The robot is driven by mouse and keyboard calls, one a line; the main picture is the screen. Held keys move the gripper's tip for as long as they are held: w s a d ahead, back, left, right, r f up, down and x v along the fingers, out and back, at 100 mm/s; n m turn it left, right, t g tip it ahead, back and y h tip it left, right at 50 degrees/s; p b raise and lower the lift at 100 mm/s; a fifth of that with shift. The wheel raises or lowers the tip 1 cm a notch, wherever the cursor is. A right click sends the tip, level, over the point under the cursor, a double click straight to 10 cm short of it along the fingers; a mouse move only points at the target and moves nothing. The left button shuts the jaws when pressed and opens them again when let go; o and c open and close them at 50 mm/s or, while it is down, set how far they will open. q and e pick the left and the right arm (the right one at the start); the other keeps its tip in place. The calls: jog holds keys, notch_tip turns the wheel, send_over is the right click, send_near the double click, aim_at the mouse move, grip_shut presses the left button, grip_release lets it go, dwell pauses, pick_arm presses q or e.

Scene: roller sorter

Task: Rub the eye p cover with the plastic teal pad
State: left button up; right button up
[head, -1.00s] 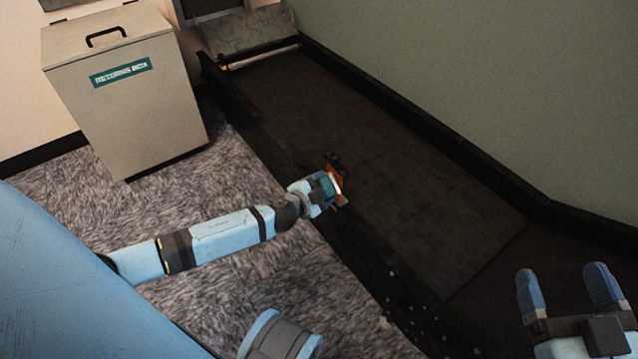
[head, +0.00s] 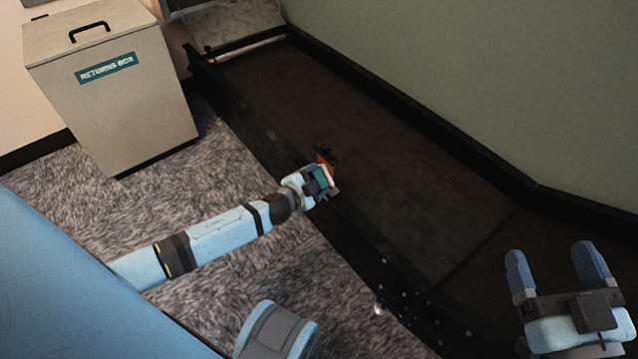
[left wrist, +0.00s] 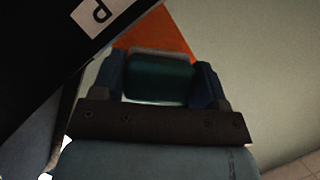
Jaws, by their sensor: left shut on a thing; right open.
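My left gripper (head: 328,188) is shut on the teal pad (left wrist: 160,78), which lies between its two blue fingers in the left wrist view. In the head view the gripper is at the near edge of the dark conveyor, beside a small orange part (head: 326,164). Orange also shows behind the pad in the left wrist view (left wrist: 160,35). A black part bearing a pale label with the letter P (left wrist: 97,14) fills the upper left there. I cannot tell whether the pad touches anything. My right gripper (head: 545,252) is open and empty at the lower right.
The dark conveyor (head: 400,180) runs from the back to the lower right, against a green wall (head: 470,80). A beige returns box (head: 120,110) with a handled lid stands at the left. The grey carpet (head: 200,200) between is open.

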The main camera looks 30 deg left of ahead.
pick_arm(q)
jog(key=a, duration=0.1)
jog(key=w+a, duration=0.1)
jog(key=a, duration=0.1)
jog(key=shift+w+a+r, duration=0.15)
jog(key=shift+w+a, duration=0.2)
jog(key=s+a+p, duration=0.1)
jog(key=s+a, duration=0.1)
jog(key=s, duration=0.3)
jog(key=shift+s+a, duration=0.15)
jog(key=shift+s, duration=0.2)
dwell(0.3)
jog(key=shift+s, duration=0.1)
jog(key=s, duration=0.1)
jog(key=s+a+p, duration=0.1)
jog(key=shift+s, duration=0.3)
